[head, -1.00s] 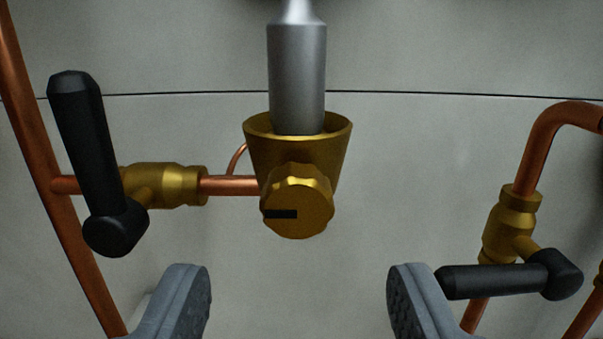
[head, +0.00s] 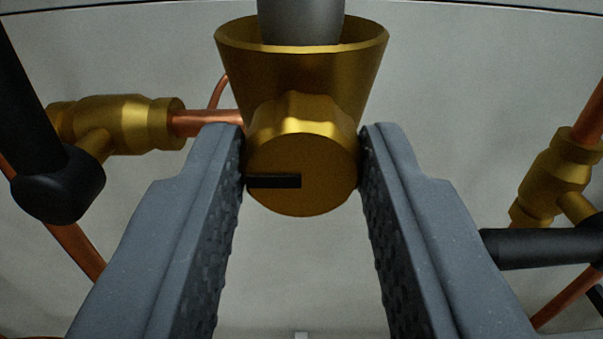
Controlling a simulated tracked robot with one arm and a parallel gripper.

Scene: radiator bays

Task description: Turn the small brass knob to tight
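The small brass knob (head: 302,165) has a scalloped rim and sits on the front of a brass cup-shaped fitting (head: 300,78) in the middle of the head view. A black mark (head: 273,181) on its face lies level and runs from about the middle to the left edge. My gripper (head: 302,150) has one grey finger on each side of the knob. The fingertips look to be in contact with both sides, so it appears shut on the knob. The edges behind the fingertips are hidden.
A grey cylinder (head: 300,20) stands in the brass fitting above. A black lever (head: 40,150) on a brass valve (head: 125,124) is close on the left. Another black lever (head: 540,248) is close to my right finger. Copper pipes run beside both.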

